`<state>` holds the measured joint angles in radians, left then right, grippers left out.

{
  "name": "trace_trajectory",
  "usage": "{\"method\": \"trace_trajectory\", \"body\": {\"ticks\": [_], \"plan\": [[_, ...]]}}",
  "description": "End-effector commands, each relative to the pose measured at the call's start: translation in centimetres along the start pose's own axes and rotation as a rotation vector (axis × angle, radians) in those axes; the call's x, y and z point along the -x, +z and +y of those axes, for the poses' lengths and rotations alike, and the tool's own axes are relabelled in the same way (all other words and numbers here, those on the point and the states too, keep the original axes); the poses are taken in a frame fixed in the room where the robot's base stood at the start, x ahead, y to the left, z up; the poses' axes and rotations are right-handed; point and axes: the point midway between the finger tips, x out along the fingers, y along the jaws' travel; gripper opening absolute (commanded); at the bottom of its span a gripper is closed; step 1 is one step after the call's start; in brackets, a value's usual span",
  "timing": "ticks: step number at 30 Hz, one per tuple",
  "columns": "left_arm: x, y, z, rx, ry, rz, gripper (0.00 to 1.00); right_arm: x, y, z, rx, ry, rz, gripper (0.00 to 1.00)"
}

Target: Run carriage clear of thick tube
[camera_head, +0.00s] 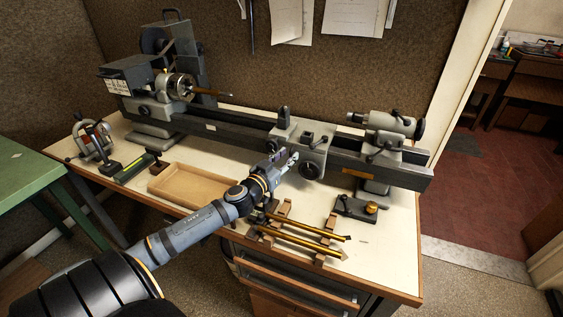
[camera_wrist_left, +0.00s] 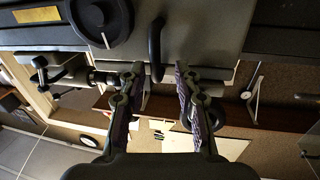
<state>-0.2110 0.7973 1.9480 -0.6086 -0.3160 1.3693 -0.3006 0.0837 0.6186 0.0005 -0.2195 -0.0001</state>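The grey carriage (camera_head: 312,148) sits on the lathe bed (camera_head: 240,128), right of the middle and well apart from the chuck. My right gripper is out of view.
The tailstock (camera_head: 388,124) stands on the bed right of the carriage. Brass tubes (camera_head: 305,240) lie on wooden rests at the bench front. A shallow wooden tray (camera_head: 160,186) lies left of my arm. A small dark block with a brass knob (camera_head: 356,207) sits at the right.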

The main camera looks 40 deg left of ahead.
Motion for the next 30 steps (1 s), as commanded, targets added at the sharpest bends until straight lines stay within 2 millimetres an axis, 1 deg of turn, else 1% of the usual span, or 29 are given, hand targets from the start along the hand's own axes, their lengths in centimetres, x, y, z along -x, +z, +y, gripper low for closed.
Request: {"method": "trace_trajectory", "body": {"ticks": [5,7,10,14,19,30], "plan": [[2.2,0.0,0.2,-0.008,0.009,0.000,0.33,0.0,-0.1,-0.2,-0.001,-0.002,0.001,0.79],[3.3,0.2,0.0,-0.017,0.003,-0.008,0.33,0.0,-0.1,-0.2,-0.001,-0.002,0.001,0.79],[4.8,0.1,0.3,-0.014,0.012,-0.003,0.33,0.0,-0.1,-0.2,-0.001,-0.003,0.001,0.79],[5.6,0.2,-0.4,-0.020,-0.007,-0.010,0.33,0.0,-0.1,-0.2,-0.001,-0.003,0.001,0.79],[6.5,0.1,-0.2,-0.012,-0.003,-0.004,0.33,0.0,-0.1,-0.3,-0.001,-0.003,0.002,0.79],[6.9,-0.1,0.1,0.002,0.004,0.005,0.33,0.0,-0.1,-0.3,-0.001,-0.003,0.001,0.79]]}}
